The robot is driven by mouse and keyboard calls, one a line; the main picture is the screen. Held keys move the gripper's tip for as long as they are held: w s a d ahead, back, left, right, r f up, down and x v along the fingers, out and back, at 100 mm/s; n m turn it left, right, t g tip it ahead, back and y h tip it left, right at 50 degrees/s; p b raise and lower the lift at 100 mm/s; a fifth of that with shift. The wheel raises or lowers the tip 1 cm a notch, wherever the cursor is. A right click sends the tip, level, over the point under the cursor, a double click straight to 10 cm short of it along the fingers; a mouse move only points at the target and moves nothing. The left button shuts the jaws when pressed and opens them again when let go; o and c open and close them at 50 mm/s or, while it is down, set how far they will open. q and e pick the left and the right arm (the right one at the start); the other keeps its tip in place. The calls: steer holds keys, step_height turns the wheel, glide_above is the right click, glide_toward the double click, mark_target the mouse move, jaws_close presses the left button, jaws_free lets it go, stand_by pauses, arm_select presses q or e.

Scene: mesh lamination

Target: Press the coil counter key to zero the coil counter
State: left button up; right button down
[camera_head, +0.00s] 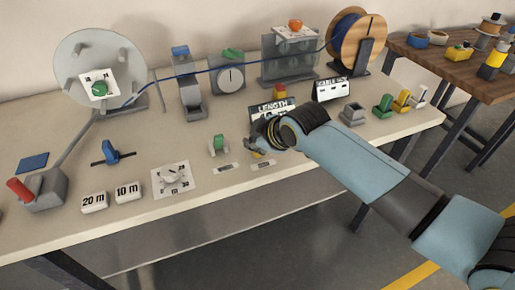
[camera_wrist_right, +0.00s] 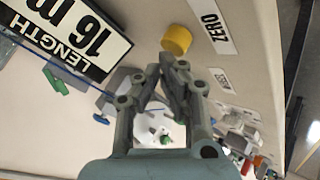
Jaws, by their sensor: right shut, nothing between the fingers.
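The coil counter key is a round yellow button (camera_wrist_right: 176,40) next to a white ZERO label (camera_wrist_right: 214,25) in the right wrist view. In the head view the key (camera_head: 257,154) is mostly hidden behind my gripper. The coil counter (camera_wrist_right: 65,38) reads LENGTH 16 m; in the head view it (camera_head: 271,108) stands behind my right gripper. My right gripper (camera_wrist_right: 170,62) is shut and empty, its fingertips close to the key; I cannot tell whether they touch it. It also shows in the head view (camera_head: 253,143). My left gripper is not in view.
A green switch (camera_head: 217,146) stands left of the gripper. A white dial (camera_head: 172,178) and the 20 m (camera_head: 94,202) and 10 m (camera_head: 129,192) blocks lie near the front edge. A second display (camera_head: 331,89) and a cable reel (camera_head: 359,42) stand behind.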

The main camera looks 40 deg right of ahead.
steer(key=shift+f, duration=0.55)
stand_by(0.4)
steer(key=shift+r, duration=0.1)
steer(key=shift+r+p, duration=0.9)
steer(key=shift+p, duration=0.05)
step_height(320, 180, up, 5)
steer(key=p, duration=0.5)
steer(key=shift+r, duration=0.1)
stand_by(0.6)
